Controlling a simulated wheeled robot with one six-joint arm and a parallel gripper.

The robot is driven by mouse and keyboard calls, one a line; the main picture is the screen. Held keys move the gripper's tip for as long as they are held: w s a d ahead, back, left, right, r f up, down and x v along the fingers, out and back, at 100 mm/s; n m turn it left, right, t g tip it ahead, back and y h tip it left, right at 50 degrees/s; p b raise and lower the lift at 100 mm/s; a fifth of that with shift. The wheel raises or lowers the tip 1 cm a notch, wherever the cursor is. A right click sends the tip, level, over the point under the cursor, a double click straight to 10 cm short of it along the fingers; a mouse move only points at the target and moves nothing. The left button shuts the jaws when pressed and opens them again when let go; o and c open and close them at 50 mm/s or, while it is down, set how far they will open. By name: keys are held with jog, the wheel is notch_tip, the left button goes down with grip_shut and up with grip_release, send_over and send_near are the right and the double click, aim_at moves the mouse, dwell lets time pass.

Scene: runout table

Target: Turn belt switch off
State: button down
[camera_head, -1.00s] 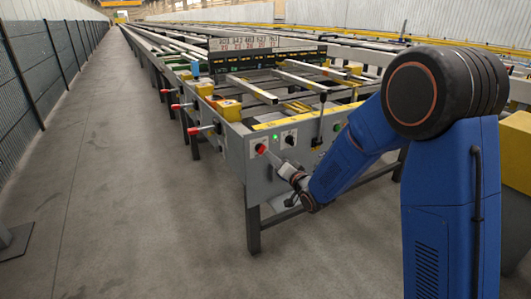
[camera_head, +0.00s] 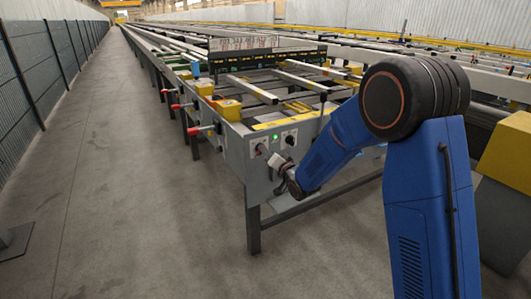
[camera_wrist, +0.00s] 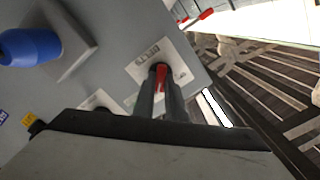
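A rotary switch with a red handle (camera_wrist: 161,77) sits on a white labelled plate (camera_wrist: 142,68) on the grey panel in the wrist view. The label is too small to read. My gripper (camera_wrist: 162,88) has its two dark fingers on either side of the red handle, very close to it. I cannot tell whether they press on it. In the head view my gripper (camera_head: 270,158) is at the end panel (camera_head: 240,165) of the runout table, and the red handle is not clearly visible there.
A green lamp (camera_head: 276,138) and a black knob (camera_head: 290,139) are on the same panel. Red-tipped levers (camera_head: 193,131) stick out along the table's left side.

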jog(key=shift+n, duration=0.3)
jog(key=shift+s+a+n, duration=0.1)
jog(key=shift+a+n, duration=0.05)
jog(key=shift+n, duration=4.15)
jog(key=shift+s+a+n, duration=0.1)
jog(key=shift+n, duration=4.2)
jog(key=shift+f, duration=0.1)
jog(key=c, duration=1.8)
grip_release()
jog(key=shift+d, duration=0.1)
